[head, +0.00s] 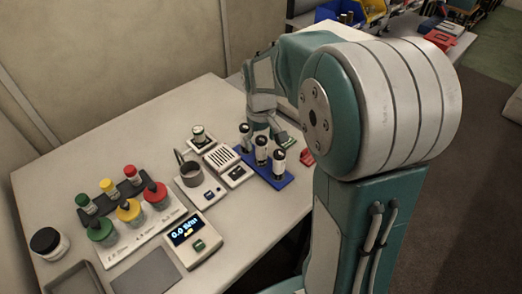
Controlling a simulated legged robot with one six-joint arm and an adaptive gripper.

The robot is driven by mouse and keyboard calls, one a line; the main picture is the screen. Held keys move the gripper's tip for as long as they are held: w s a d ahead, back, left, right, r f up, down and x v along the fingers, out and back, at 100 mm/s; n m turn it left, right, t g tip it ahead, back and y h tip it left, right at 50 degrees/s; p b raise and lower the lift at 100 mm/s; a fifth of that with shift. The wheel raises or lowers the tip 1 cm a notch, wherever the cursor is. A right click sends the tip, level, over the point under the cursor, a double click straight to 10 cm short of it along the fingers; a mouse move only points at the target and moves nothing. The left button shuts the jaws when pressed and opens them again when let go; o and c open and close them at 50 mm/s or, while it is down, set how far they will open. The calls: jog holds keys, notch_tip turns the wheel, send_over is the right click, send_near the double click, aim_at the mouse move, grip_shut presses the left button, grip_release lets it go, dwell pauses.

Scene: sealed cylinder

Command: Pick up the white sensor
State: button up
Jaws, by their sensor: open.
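A small white box with a dark slotted top (220,156) lies on the table. It looks like the white sensor, but I cannot be sure. A second pale device (237,174) lies against its near right side. My gripper (270,138) is open, pointing down over the blue rack (274,178) to the right of the white box. It is close to the dark-capped vials (261,150) in that rack. The fingertips are partly hidden behind the vials, and I cannot tell whether they touch anything.
A metal cup (190,173), a scale with a lit display (191,238) and several coloured-cap bottles (129,211) stand left of the rack. A black-lidded jar (48,243) and grey tray (74,281) are at the near left. The table's back left is clear.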

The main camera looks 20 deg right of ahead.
notch_tip(320, 180, down, 2)
jog(key=shift+f, duration=0.25)
grip_shut()
